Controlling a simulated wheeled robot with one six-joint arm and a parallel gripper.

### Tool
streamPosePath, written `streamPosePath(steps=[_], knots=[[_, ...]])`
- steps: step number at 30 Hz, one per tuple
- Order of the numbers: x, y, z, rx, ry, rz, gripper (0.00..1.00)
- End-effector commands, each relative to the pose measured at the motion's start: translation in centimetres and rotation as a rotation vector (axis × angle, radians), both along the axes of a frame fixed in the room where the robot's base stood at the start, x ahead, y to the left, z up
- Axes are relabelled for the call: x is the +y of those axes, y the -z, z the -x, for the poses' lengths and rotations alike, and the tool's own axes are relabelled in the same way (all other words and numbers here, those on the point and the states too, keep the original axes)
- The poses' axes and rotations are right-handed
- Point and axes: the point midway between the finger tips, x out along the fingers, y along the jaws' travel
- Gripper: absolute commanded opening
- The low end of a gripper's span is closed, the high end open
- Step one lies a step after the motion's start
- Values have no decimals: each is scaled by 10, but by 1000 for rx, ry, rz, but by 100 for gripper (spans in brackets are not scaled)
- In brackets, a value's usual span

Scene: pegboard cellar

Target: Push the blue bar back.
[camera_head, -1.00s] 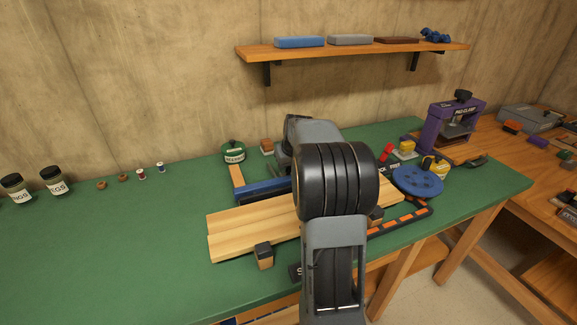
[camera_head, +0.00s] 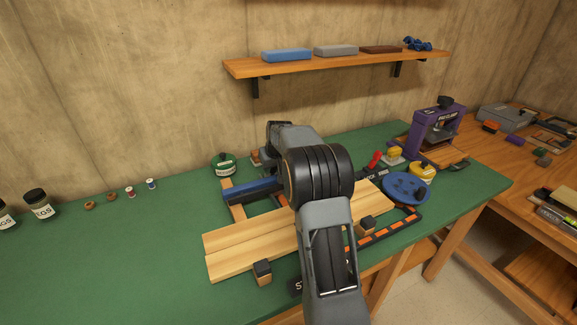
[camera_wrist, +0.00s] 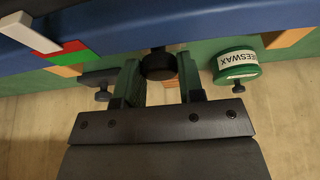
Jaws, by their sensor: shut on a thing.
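The blue bar (camera_head: 250,190) lies across a wooden strip (camera_head: 237,212), behind two pale planks (camera_head: 250,243), with a gap between bar and planks. In the wrist view the blue bar (camera_wrist: 230,22) spans the top of the picture. My gripper (camera_wrist: 160,75) has its two fingers on either side of a black knob (camera_wrist: 158,65) at the bar's edge and is shut on it. In the head view my arm hides the gripper and the bar's right part.
A green beeswax tin (camera_head: 224,164) stands close behind the bar's left part; it also shows in the wrist view (camera_wrist: 236,66). A blue round disc (camera_head: 406,188) and a purple clamp (camera_head: 436,130) stand to the right. The bench's left part is mostly clear.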

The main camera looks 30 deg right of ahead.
Motion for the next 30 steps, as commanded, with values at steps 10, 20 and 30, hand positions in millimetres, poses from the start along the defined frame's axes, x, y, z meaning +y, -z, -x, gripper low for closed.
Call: streamPosePath(steps=[10, 20, 30], knots=[[1, 0, -1, -2, -3, 3, 41], [0, 0, 0, -1, -1, 1, 60], [1, -26, 9, -4, -1, 2, 60]])
